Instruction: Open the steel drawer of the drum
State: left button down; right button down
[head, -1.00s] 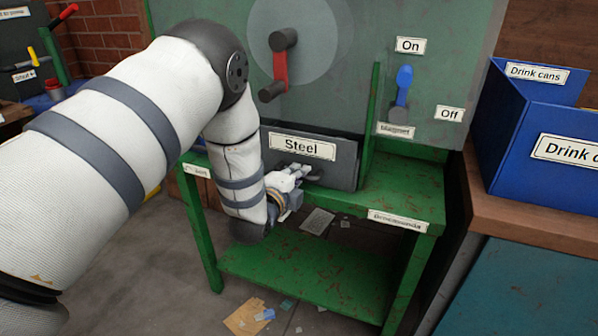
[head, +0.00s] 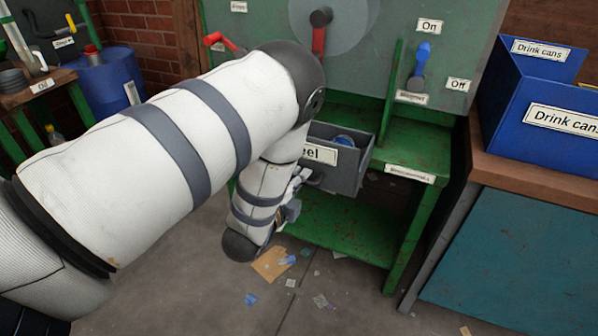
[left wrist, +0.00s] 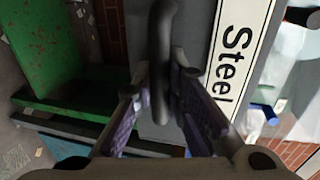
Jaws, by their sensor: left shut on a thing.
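The steel drawer (head: 346,184) is a dark grey box in the green drum machine, standing pulled out toward me. Its inside shows, with a blue item in it. Its label reads "Steel", partly hidden behind my arm in the head view and clear in the left wrist view (left wrist: 232,62). My left gripper (head: 300,180) is at the drawer's front. In the left wrist view my left gripper (left wrist: 160,100) is shut on the drawer's dark bar handle (left wrist: 160,40), with a finger on each side. My right gripper is out of view.
The green machine table (head: 412,150) stands around the drawer. A blue lever (head: 420,60) sits between "On" and "Off" labels. A blue "Drink cans" bin (head: 560,105) stands on a bench at the right. Litter (head: 272,264) lies on the floor below; the floor in front is otherwise mostly clear.

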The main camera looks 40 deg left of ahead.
pick_arm(q)
jog(key=shift+s, duration=0.3)
jog(key=c, duration=1.9)
grip_release()
jog(key=shift+d, duration=0.1)
jog(key=v, duration=1.2)
